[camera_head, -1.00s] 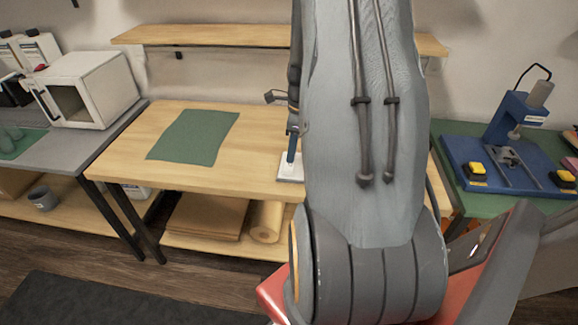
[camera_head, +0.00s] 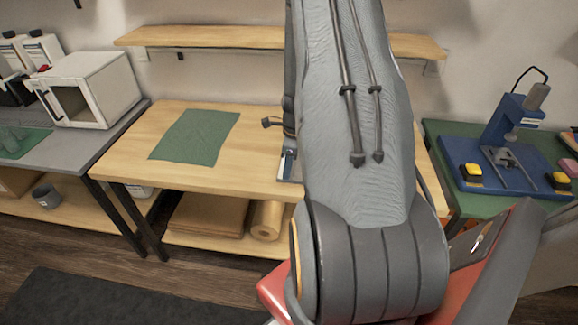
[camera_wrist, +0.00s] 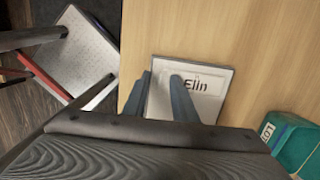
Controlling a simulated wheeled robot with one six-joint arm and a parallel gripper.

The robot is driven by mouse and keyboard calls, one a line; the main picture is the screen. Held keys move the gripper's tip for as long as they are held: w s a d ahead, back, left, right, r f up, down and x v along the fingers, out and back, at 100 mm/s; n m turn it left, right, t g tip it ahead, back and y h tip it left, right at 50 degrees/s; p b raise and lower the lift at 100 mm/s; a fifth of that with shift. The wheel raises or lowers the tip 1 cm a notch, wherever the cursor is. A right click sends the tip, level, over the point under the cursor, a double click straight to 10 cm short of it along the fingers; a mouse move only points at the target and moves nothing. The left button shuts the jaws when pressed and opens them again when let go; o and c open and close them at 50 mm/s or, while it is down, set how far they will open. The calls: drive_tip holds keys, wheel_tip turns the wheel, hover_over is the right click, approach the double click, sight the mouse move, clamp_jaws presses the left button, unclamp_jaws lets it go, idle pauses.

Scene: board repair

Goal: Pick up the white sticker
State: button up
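The white sticker (camera_wrist: 212,88) lies on a pale, grey-edged plate (camera_wrist: 226,108) on the wooden table, with dark lettering that reads like "Elin". My gripper (camera_wrist: 158,82) is over the plate in the wrist view, its two blue fingers apart. One finger is at the plate's left edge and the other overlaps the sticker's left part. Nothing shows held between them. I cannot tell whether the fingertips touch the sticker. In the head view my arm hides the sticker and most of the plate.
The wooden table (camera_head: 130,150) carries a green mat (camera_head: 195,136) on its left, with bare wood around it. A green box (camera_wrist: 297,138) stands right of the plate in the wrist view. A shelf (camera_head: 220,36) runs above the table. A blue press (camera_head: 515,120) stands on the right-hand bench.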

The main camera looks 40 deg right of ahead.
clamp_jaws()
